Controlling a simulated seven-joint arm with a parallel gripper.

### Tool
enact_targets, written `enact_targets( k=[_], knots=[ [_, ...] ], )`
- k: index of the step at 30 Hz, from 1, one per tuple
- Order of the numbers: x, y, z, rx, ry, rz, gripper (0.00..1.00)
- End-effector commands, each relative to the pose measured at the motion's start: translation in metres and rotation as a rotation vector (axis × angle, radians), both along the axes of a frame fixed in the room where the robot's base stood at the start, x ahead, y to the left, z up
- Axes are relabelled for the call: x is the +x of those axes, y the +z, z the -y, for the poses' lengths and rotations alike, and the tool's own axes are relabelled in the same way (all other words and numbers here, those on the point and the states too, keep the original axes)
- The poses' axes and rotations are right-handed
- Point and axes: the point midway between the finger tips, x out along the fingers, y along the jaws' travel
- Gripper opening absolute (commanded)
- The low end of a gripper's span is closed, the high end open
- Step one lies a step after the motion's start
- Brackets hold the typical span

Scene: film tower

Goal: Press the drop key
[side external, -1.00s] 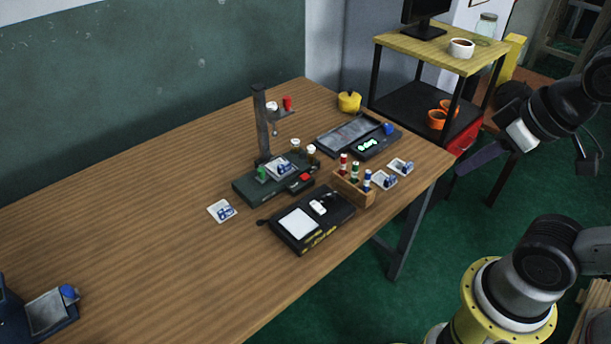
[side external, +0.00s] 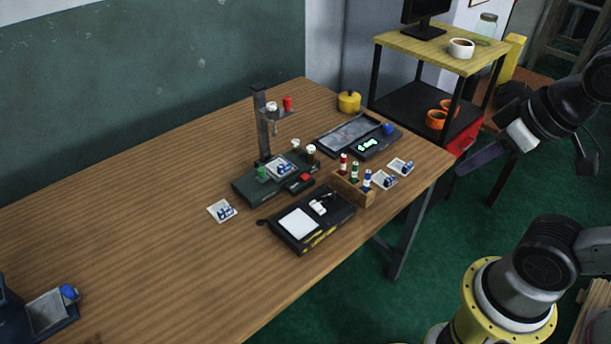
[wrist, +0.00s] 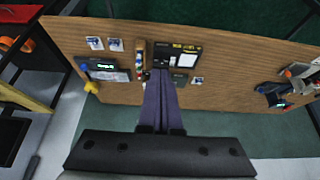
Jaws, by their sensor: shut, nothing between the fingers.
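The film tower stands on the wooden table as a dark green base (side external: 255,186) with an upright grey post (side external: 262,130). A red key (side external: 305,178) is at the base's right front corner and a green knob (side external: 262,173) at its left. No lettering is readable, so I cannot confirm which is the drop key. A picture card (side external: 283,166) lies on the base between them. My gripper (side external: 461,172) is shut and empty, off the table's right edge, well away from the tower. In the wrist view its fingers (wrist: 160,73) are together and partly cover the tower.
A black box with a white pad (side external: 298,222) lies in front of the tower. A wooden rack (side external: 352,190) of coloured vials stands right of it, with cards (side external: 400,167) beyond. A dark tray (side external: 350,133) and a yellow pot (side external: 349,101) are behind. The table's left is largely clear.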

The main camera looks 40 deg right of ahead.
Motion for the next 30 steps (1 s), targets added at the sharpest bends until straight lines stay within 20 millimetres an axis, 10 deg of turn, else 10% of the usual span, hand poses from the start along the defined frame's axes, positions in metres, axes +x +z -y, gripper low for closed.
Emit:
enact_targets(
  k=[14,22,30],
  knots=[
    [0.022,0.018,0.003,0.060,-0.128,0.115,0.00],
    [0.122,0.077,0.015,0.196,-0.344,0.391,0.00],
    [0.242,0.081,0.013,0.358,-0.456,0.519,0.00]
  ],
)
